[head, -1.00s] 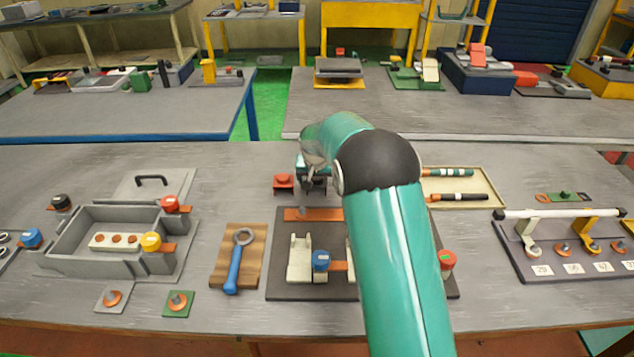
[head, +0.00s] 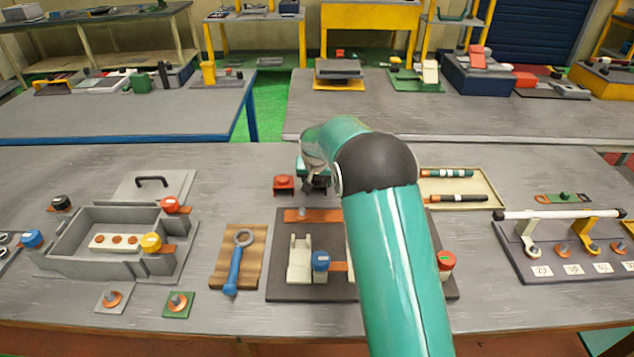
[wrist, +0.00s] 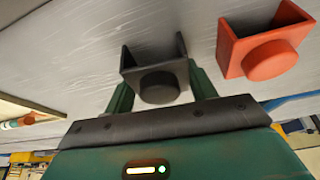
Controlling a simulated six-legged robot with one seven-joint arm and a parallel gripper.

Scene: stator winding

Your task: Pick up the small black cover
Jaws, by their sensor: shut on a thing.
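The small black cover (wrist: 156,68) is a U-shaped piece with a round knob. In the wrist view it sits between the two green fingers of my gripper (wrist: 162,82), which is shut on it. In the head view my gripper (head: 314,182) is over the bench, behind the dark fixture plate. The black cover is dark and partly hidden under it there. I cannot tell whether the cover is clear of the bench top. A red cover of like shape (head: 284,184) stands just left of my gripper, and it also shows in the wrist view (wrist: 264,46).
A dark fixture plate (head: 284,283) with white blocks and a blue-capped part lies in front. A wooden board (head: 219,268) with a blue-handled wrench and a grey open box (head: 75,263) are to the left. A cream tray (head: 478,187) with tools is to the right.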

